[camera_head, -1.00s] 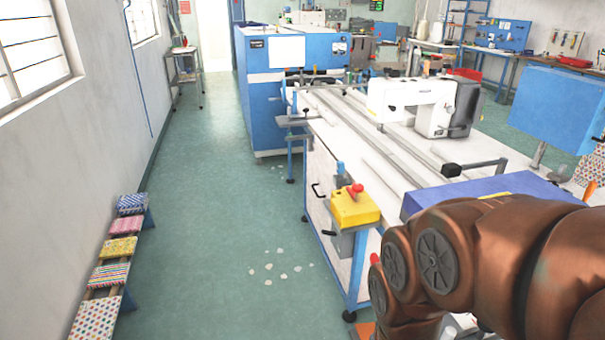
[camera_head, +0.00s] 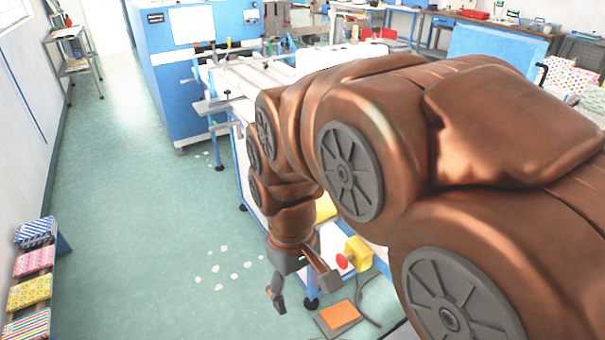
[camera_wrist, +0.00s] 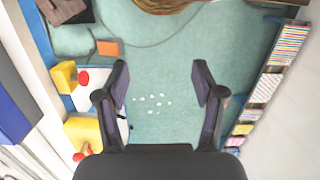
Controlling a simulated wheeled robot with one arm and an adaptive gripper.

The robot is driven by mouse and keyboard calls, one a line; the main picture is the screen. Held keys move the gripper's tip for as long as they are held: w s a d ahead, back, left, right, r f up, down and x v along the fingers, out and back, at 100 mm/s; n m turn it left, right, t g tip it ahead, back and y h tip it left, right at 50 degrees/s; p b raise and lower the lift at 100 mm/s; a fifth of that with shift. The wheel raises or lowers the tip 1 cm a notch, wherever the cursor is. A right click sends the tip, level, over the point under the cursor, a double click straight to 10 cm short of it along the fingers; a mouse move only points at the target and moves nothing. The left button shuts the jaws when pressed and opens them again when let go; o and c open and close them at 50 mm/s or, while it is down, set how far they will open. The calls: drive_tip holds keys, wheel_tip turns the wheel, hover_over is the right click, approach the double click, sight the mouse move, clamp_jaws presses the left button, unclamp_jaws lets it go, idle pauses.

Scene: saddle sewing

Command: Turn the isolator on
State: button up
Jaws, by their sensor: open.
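My gripper (camera_head: 302,290) is open and empty, hanging low in front of the sewing bench's near end in the head view. Its two fingers also show spread apart in the wrist view (camera_wrist: 161,70), with floor between them. A yellow box (camera_head: 326,207), which looks like the isolator, is mostly hidden behind my arm in the head view. In the wrist view this box (camera_wrist: 92,132) is at lower left, with a red knob (camera_wrist: 79,157). A second yellow box (camera_head: 360,251) with a round red button (camera_head: 342,261) sits lower, just right of my gripper; it is also in the wrist view (camera_wrist: 64,76).
An orange pedal (camera_head: 340,315) and a cable lie on the floor below my gripper. A blue cabinet (camera_head: 190,75) stands behind the bench. The green floor between is open, with a few pale scraps.

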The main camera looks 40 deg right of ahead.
drive_tip(key=w+d+n, duration=0.2)
drive_tip(key=w+d, duration=0.6)
drive_tip(key=w, duration=0.2)
drive_tip(key=w+d+n+p, duration=0.1)
drive_tip(key=w+d+n, duration=0.2)
drive_tip(key=w+d, duration=0.5)
drive_tip(key=w+d+n+t+p, duration=0.1)
drive_tip(key=w+d+n, duration=0.1)
drive_tip(key=w+d, duration=0.6)
drive_tip(key=shift+w+d+r+n, duration=0.1)
drive_tip(key=shift+w+n, duration=0.05)
drive_tip(key=shift+w, duration=0.8)
drive_tip(key=shift+w+d+r+n, duration=0.1)
drive_tip(key=shift+w+d, duration=0.05)
drive_tip(key=shift+w, duration=0.85)
drive_tip(key=shift+w+d+r+n, duration=0.1)
drive_tip(key=shift+w+n, duration=0.05)
drive_tip(key=shift+w, duration=0.8)
drive_tip(key=shift+w+d+f, duration=0.1)
drive_tip(key=shift+w+d, duration=0.05)
drive_tip(key=shift+w, duration=0.05)
drive_tip(key=shift+w+d+f+p, duration=0.1)
drive_tip(key=shift+f+p, duration=0.25)
drive_tip(key=shift+p, duration=0.05)
drive_tip(key=shift+f+p, duration=1.05)
drive_tip(key=shift+f, duration=2.6)
clamp_jaws()
